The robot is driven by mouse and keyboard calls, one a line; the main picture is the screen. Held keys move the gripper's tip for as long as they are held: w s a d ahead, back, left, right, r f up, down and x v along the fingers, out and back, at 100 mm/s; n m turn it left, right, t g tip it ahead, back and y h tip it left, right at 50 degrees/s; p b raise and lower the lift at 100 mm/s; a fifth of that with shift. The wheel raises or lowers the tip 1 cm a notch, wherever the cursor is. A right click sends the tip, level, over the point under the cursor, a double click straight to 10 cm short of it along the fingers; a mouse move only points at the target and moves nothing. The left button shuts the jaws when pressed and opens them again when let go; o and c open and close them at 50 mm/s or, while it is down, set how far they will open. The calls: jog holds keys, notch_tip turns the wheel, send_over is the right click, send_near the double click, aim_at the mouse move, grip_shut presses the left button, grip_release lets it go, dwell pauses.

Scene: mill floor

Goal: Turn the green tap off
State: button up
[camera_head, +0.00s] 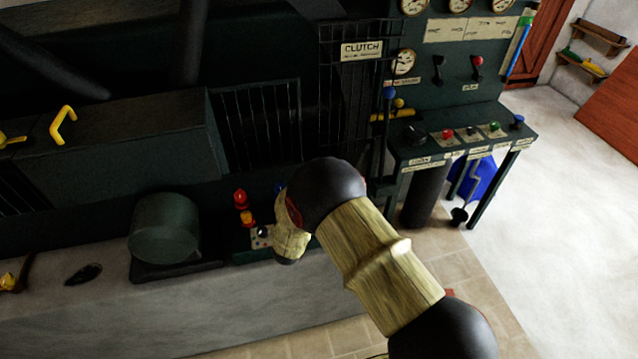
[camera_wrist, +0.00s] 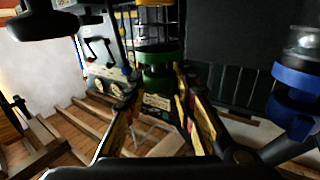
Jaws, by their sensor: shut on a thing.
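The green tap (camera_wrist: 160,72) is a round green piece in the upper middle of the wrist view. My gripper (camera_wrist: 159,88) reaches up to it with one finger on each side, shut on its lower part. The exact contact is partly hidden by the fingers. In the head view my arm covers the green tap and the fingers.
A blue round fitting with a clear top (camera_wrist: 294,78) stands close on the right in the wrist view. A yellow fitting (camera_wrist: 155,14) is beyond the green one. In the head view, a red fitting (camera_head: 241,199), a green drum (camera_head: 164,228) and the control desk (camera_head: 402,153) flank my arm.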

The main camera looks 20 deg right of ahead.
jog(key=shift+m+g+h, duration=1.1)
jog(key=shift+m+h, duration=0.1)
jog(key=shift+h, duration=0.3)
jog(key=shift+b, duration=0.3)
jog(key=o, duration=1.1)
jog(key=shift+o, duration=0.2)
jog(key=v, duration=1.2)
jog(key=shift+w, duration=0.15)
jog(key=shift+a, duration=0.1)
